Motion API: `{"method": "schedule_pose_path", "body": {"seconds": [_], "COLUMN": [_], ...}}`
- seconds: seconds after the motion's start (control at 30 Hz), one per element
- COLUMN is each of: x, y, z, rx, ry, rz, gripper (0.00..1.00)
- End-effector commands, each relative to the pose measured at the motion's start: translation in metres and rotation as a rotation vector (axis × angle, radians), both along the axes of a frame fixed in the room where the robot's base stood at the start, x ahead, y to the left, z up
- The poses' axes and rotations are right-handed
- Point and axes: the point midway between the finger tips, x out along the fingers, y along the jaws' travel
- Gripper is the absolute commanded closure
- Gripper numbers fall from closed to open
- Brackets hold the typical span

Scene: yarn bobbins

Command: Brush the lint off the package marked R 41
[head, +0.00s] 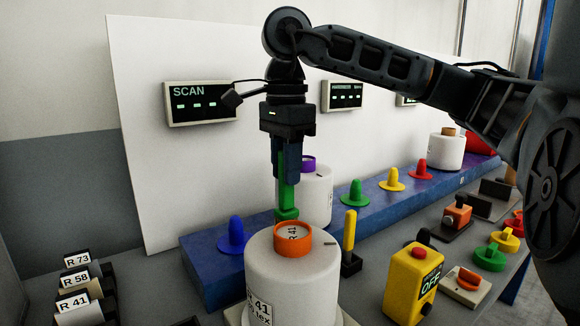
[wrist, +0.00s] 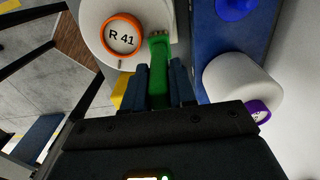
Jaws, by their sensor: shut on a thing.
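The package marked R 41 (head: 290,285) is a white bobbin with an orange core ring, upright at the front. It also shows in the wrist view (wrist: 95,15), with R 41 on its core. My gripper (head: 286,172) points down above it, shut on a green brush (head: 287,195). In the wrist view the brush (wrist: 159,70) reaches over the package's top beside the orange ring. I cannot tell whether its bristles touch. A small dark mark shows on the package's right top; I cannot tell if it is lint.
A purple-cored bobbin (head: 318,195) stands close behind. Blue, green, yellow and red pegs line a blue rail (head: 375,200). A yellow-handled tool (head: 350,230) and a yellow OFF box (head: 410,285) stand to the right. Labelled holders (head: 78,285) sit at left.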

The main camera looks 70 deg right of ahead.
Motion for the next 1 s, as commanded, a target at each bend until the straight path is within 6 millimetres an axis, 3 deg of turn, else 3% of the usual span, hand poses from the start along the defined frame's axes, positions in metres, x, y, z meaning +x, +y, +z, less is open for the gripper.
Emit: {"method": "schedule_pose_path", "body": {"seconds": [0.5,1.0], "x": [0.016,0.003], "y": [0.007,0.001], "z": [-0.002,-0.002], "rx": [0.000,0.000], "ry": [0.000,0.001], "rz": [0.000,0.000], "gripper": [1.00,1.00]}}
